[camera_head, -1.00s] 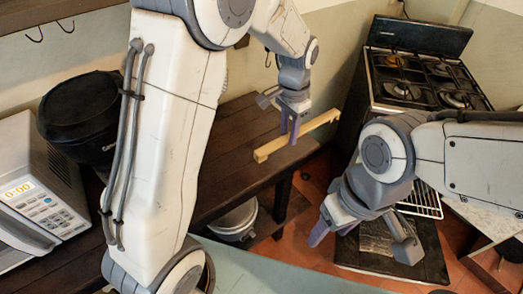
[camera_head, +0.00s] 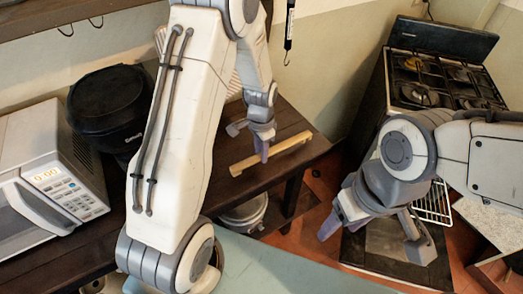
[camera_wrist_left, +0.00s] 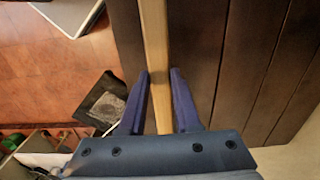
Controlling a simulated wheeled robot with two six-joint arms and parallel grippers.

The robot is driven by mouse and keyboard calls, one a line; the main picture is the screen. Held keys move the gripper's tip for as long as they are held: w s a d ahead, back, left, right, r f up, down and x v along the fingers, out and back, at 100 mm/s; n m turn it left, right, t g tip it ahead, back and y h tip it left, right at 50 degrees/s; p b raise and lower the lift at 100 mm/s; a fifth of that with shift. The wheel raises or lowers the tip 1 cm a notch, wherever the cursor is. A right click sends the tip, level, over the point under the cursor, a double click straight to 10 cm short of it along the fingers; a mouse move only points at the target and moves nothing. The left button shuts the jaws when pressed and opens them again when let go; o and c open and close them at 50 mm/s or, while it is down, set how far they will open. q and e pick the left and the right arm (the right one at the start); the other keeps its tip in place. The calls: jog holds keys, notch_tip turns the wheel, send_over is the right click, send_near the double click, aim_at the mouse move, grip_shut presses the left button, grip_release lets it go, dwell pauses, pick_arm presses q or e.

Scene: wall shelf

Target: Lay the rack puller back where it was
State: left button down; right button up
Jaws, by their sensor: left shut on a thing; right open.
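The rack puller is a pale wooden stick (camera_head: 284,150) that lies lengthwise over the right end of the dark wooden table (camera_head: 302,170). My left gripper (camera_head: 263,152) points down and is shut on its middle. In the left wrist view the stick (camera_wrist_left: 155,35) runs between the two purple fingers (camera_wrist_left: 160,75). I cannot tell whether the stick touches the table top. My right gripper (camera_head: 335,226) is open and empty, in front of the stove (camera_head: 420,110) at the right.
A microwave (camera_head: 45,190) and a black air fryer (camera_head: 108,108) stand at the table's left. A wire rack (camera_head: 436,205) shows at the stove's front. A pot (camera_head: 245,215) stands under the table.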

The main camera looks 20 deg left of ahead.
pick_arm(q)
jog(key=shift+f, duration=0.25)
jog(key=shift+f+b, duration=0.4)
jog(key=shift+f, duration=0.1)
jog(key=c, duration=0.6)
grip_release()
jog(key=shift+r, duration=0.35)
notch_tip(320, 180, up, 12)
jog(key=s+d+r, duration=0.5)
jog(key=s+d, duration=0.7)
jog(key=shift+h, duration=0.5)
jog(key=s, duration=0.4)
jog(key=s+d, duration=0.1)
jog(key=s, duration=0.2)
jog(key=s+d, duration=0.1)
jog(key=s, duration=0.3)
jog(key=shift+s+r, duration=0.2)
jog(key=shift+s, duration=0.15)
